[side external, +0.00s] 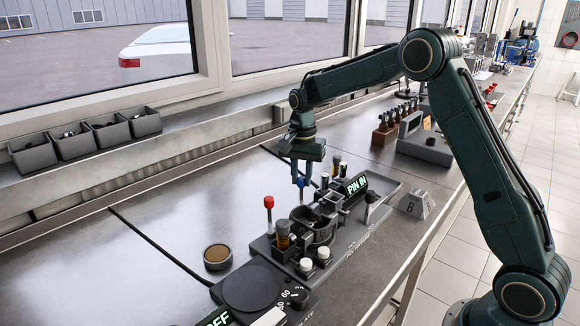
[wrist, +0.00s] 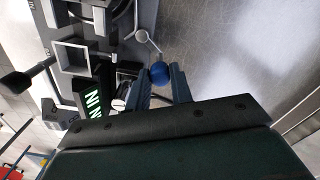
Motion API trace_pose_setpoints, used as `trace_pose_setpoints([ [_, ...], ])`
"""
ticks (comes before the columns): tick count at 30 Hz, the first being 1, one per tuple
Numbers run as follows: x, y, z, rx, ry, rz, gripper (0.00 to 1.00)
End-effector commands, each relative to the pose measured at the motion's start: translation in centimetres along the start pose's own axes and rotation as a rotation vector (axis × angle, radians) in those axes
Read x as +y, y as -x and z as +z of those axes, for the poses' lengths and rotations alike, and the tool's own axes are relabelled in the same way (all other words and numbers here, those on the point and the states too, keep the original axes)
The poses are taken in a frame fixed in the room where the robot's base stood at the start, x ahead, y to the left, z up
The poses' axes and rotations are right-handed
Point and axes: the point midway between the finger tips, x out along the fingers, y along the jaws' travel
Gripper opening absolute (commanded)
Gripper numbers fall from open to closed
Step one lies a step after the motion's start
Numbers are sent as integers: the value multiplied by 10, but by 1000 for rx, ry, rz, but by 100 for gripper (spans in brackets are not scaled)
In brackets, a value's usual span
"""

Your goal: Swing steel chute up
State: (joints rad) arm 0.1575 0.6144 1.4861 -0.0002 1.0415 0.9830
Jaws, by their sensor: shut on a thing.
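My gripper (side external: 300,172) reaches down over the fixture on the bench. Its blue fingers are shut on a blue ball knob (wrist: 159,73), which sits between the fingertips in the wrist view. A thin pale metal rod (wrist: 151,45) runs toward the knob from the fixture. I cannot clearly make out the steel chute itself or its angle; the fingers and nearby parts crowd that spot. The dark fixture base (side external: 345,236) carries cups, posts and a lit green sign (side external: 357,185) reading "PIN IN", which also shows in the wrist view (wrist: 92,98).
A red-knobbed lever (side external: 269,203) stands left of the gripper. A black-knobbed lever (side external: 372,199) and a grey block (side external: 416,204) marked B are to the right. A round brown-topped puck (side external: 217,257) lies at front left. The bench's left side is largely clear.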

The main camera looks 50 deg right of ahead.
Motion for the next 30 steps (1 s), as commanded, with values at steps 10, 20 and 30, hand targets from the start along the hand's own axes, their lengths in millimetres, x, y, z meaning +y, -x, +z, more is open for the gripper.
trace_pose_setpoints([
  [10,2,2,-2,2,-56,-3,0],
  [20,2,2,-2,2,-56,-2,36],
  [30,2,1,-1,1,-53,-1,44],
])
